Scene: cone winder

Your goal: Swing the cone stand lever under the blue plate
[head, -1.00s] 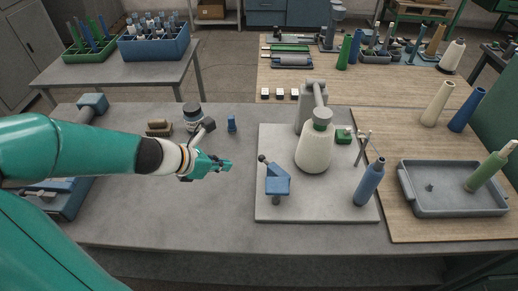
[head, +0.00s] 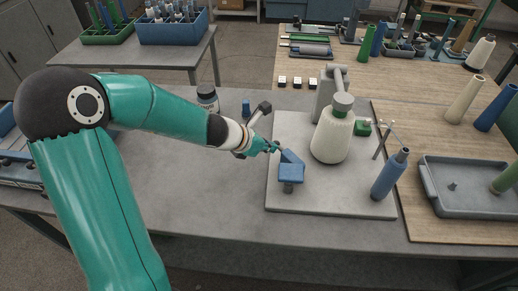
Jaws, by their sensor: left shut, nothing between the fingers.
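The blue plate (head: 291,173) stands on a short post at the left side of a light grey base board (head: 330,203). In the earlier view a lever with a dark ball knob shows at the plate's upper left. Now my left gripper's fingertips (head: 273,147) are at that spot and hide the knob; I cannot tell whether they touch it. The left gripper is shut with nothing between its fingers. A white cone (head: 330,142) with a green top stands behind and right of the plate. My right gripper is out of view.
A blue spindle-like cone (head: 389,177) stands at the board's right. A grey bracket (head: 326,100) rises behind the white cone, with a small green block (head: 362,129) beside it. A grey tray (head: 465,212) lies farther right.

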